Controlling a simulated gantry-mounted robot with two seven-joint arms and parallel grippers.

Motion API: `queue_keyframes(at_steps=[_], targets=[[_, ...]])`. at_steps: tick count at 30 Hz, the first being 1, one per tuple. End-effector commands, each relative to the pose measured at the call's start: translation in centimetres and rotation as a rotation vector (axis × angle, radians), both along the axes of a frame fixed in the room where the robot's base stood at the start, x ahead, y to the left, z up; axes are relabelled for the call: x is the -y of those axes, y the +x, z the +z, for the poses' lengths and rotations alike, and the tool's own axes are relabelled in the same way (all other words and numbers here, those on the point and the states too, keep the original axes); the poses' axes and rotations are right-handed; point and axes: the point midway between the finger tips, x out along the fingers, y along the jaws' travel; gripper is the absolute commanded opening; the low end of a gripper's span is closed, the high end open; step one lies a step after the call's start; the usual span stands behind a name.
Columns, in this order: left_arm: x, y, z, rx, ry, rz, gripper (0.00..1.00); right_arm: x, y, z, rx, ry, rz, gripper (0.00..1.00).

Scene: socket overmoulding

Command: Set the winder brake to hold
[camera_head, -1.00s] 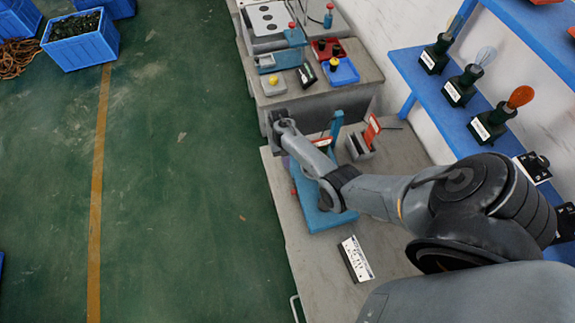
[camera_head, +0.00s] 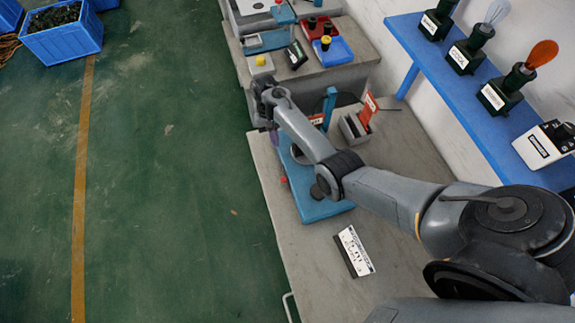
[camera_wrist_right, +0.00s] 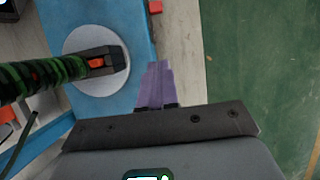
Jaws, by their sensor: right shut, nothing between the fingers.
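The winder (camera_head: 325,208) is a blue stand with a flat base and an upright, on the grey bench; my right arm crosses in front of it. In the right wrist view its blue base (camera_wrist_right: 85,20) carries a pale round disc (camera_wrist_right: 85,82) with a black piece with an orange inset (camera_wrist_right: 103,62) over it. A green-and-black coil (camera_wrist_right: 40,75) lies at the left. A small red part (camera_wrist_right: 154,7) shows at the base's far edge. I cannot tell the brake's setting. My right gripper (camera_wrist_right: 158,66) has purple fingers, shut and empty, beside the disc at the base's edge. My left gripper is out of view.
A white label plate (camera_head: 353,250) lies on the bench in front of the winder. A grey holder with a red-and-white card (camera_head: 366,108) stands behind it. A blue shelf (camera_head: 440,78) with lamps runs along the wall. Green floor (camera_head: 170,200) is open at left.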

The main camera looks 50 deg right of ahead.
Motion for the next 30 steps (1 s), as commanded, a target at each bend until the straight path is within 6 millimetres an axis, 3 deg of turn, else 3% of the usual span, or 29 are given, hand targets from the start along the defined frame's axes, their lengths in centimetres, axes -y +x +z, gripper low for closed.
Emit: queue_keyframes(at_steps=[8,22,24,30], targets=[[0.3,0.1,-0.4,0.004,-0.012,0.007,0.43,-0.4,0.0,-1.7,0.011,0.002,0.001,0.00],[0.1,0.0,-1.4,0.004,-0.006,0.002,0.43,-1.9,-2.8,-9.7,0.012,0.002,0.000,0.00],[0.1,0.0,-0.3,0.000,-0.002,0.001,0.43,-2.5,-3.7,-8.9,0.013,0.002,0.001,0.00],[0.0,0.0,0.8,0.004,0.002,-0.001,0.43,-3.4,-5.4,-9.0,0.013,0.001,0.000,0.00]])
